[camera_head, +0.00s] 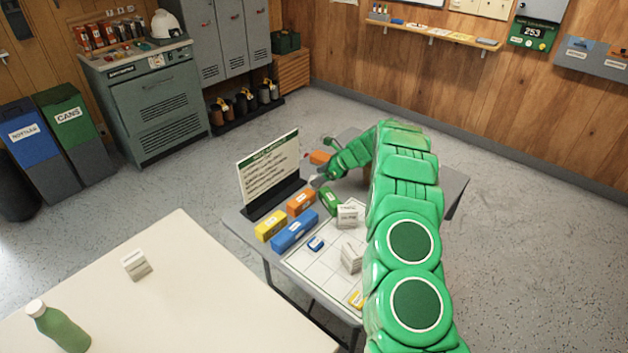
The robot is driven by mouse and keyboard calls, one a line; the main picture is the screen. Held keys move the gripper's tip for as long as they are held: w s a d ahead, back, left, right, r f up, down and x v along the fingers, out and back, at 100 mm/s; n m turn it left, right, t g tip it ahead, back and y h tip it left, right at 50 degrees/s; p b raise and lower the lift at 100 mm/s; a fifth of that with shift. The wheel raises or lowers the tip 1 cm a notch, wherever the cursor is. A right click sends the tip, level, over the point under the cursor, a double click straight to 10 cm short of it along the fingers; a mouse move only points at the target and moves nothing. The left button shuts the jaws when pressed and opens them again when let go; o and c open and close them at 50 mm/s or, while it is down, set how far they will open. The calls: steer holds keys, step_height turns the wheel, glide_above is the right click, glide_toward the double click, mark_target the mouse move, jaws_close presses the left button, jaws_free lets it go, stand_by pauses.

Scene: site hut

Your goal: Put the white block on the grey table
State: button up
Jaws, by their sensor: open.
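A small white block (136,265) stands on the cream table (190,290) at the lower left, away from my gripper. The grey table (243,228) is in the middle, partly hidden by my green arm. Two more white blocks with dark markings, one farther back (348,215) and one nearer (351,258), stand on a white gridded sheet on the grey table. My gripper (320,174) is open above the far part of the grey table, near the sign's right side. Its fingers are small in view, and I see nothing held between them.
A green bottle (58,328) stands on the cream table. The grey table holds a sign board (269,172), yellow (270,227), blue (295,231) and orange (301,202) blocks, a green ring-like item (330,201) and the gridded sheet (310,268). Some sheet squares are bare.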

steer(key=v, duration=0.7)
steer(key=s+a+r+n+g+h, duration=0.1)
steer(key=s+a+r+n, duration=0.25)
steer(key=s+r, duration=0.45)
steer(key=s+a+r+n+g, duration=0.2)
steer(key=s+r+n, duration=0.3)
steer(key=s, duration=0.5)
steer(key=s+a+r+n+g+h, duration=0.1)
steer(key=s+a+r+n, duration=0.2)
steer(key=s+r, duration=0.55)
steer(key=s+d+n+h, duration=0.2)
steer(key=s+d+n, duration=0.1)
steer(key=s, duration=1)
steer(key=s+d+r+n+g+h, duration=0.1)
steer(key=s+d+n+h, duration=0.1)
steer(key=s, duration=1.1)
steer(key=s+d+r+n+h, duration=0.1)
steer(key=s+d+n, duration=0.3)
steer(key=s, duration=0.8)
steer(key=shift+s+d+n+h, duration=0.4)
steer(key=shift+n+h, duration=0.2)
steer(key=shift+n, duration=0.35)
